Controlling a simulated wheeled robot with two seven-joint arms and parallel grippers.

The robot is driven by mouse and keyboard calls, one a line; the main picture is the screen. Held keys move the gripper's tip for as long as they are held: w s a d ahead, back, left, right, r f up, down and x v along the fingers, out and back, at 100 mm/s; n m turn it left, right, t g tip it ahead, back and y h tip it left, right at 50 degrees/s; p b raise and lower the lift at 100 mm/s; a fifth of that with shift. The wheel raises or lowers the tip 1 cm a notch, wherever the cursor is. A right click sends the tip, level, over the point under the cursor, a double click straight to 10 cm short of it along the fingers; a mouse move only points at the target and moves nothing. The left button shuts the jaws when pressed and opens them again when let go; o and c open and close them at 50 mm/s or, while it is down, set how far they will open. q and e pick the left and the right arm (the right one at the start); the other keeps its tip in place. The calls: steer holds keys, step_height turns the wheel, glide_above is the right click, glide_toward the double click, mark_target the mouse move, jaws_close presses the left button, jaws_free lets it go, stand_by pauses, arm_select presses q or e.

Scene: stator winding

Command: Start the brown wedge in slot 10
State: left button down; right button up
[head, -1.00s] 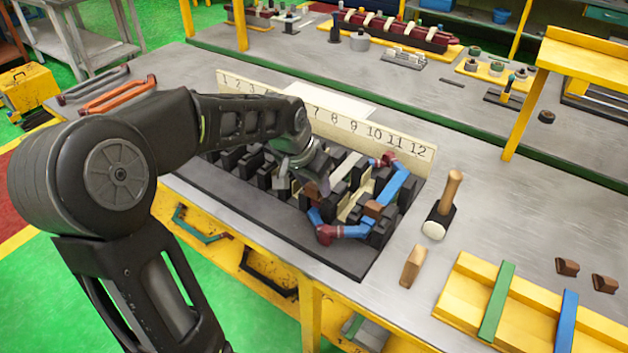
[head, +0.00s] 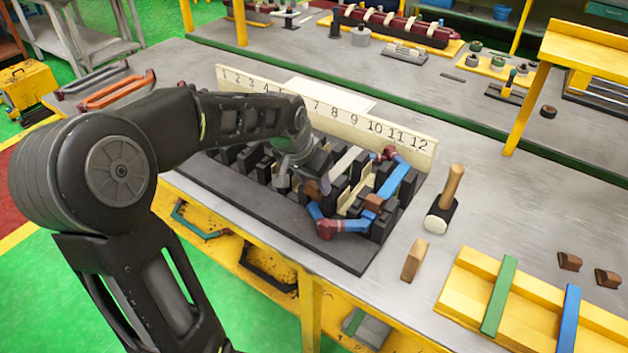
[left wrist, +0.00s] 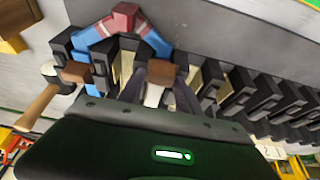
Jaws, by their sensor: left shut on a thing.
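My left gripper (head: 299,180) is over the stator block (head: 255,208), left of the blue coil (head: 348,227) with dark red ends. It is shut on a brown wedge (head: 312,189). In the left wrist view the brown wedge (left wrist: 161,74) sits between the two dark fingers, above a pale slot strip. A second brown wedge (head: 373,202) sits among the black teeth by the coil; it also shows in the left wrist view (left wrist: 76,72). The number board (head: 330,112) stands behind the block. The lower end of the held wedge and its exact slot are hidden.
A mallet (head: 441,210) and a small wooden block (head: 413,260) are right of the stator. A yellow tray (head: 470,285) carries a green bar and a blue bar. Two loose brown wedges (head: 569,261) lie behind it. Orange and dark handles (head: 117,91) lie at the left.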

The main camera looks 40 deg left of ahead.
arm_select(q)
steer(key=shift+f, duration=0.15)
steer(key=shift+w, duration=0.35)
stand_by(0.5)
steer(key=c, duration=0.7)
jaws_free()
steer(key=shift+c, duration=0.2)
steer(key=shift+r, duration=0.35)
steer(key=b+v, duration=0.1)
steer(key=v, duration=0.6)
steer(key=shift+s, duration=0.2)
steer(key=shift+r, duration=0.1)
